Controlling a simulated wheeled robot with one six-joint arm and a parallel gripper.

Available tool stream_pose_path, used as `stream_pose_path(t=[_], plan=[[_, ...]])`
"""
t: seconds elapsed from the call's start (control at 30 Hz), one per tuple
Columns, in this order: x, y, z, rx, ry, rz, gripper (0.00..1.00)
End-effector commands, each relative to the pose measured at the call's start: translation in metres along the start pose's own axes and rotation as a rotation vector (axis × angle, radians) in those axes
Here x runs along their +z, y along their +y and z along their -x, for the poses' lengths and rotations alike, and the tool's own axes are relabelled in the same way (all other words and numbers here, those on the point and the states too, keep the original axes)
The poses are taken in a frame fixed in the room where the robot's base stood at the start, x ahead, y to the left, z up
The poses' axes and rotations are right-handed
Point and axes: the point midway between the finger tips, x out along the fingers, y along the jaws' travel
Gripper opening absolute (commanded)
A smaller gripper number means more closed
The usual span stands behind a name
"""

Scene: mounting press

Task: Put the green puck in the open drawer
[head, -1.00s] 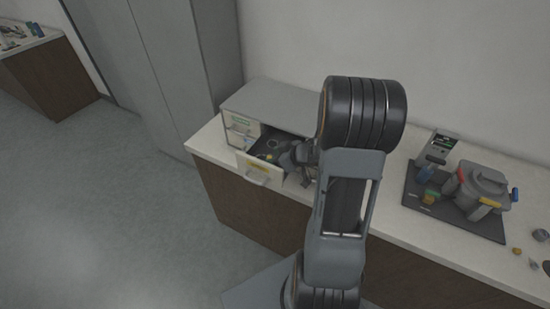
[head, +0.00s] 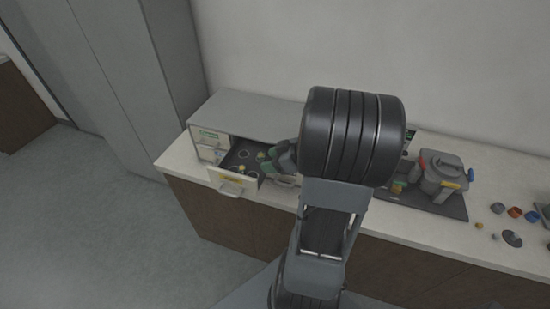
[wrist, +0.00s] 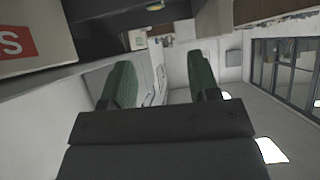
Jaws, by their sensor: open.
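The open drawer (head: 232,185) sticks out from the grey drawer cabinet (head: 250,108) on the counter in the head view. Its dark floor has pale rings, and a small yellow piece lies in it. My gripper (head: 268,158) is at the drawer's right side, partly hidden by my arm. In the wrist view my gripper (wrist: 163,82) has its two green-padded fingers apart with nothing between them. I cannot make out the green puck for certain in either view; my arm hides part of the drawer and counter.
A dark tray (head: 425,203) with a grey pot-like press (head: 442,175) stands to the right on the counter. Several small loose pieces, including an orange-red one (head: 515,212), lie farther right. A tall grey locker (head: 130,80) stands at the left. The floor in front is clear.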

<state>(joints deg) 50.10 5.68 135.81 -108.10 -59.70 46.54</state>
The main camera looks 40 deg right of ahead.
Motion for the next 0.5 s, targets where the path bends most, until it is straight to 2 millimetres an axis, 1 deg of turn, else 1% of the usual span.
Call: stream_pose_path(t=[0.03,0.13,0.2,0.27,0.33,0.4,0.47,0.5], plan=[[0.0,0.001,0.005,0.003,0.0,-0.001,0.55],[-0.005,0.003,0.009,0.028,0.0,0.012,0.55],[-0.015,0.011,0.009,0.094,-0.002,0.041,0.55],[-0.031,0.021,0.007,0.191,-0.004,0.076,0.55],[-0.056,0.034,0.007,0.344,-0.009,0.115,0.55],[-0.082,0.042,0.012,0.513,-0.021,0.126,0.55],[-0.1,0.042,0.019,0.642,-0.044,0.104,0.55],[-0.108,0.038,0.025,0.712,-0.065,0.071,0.55]])
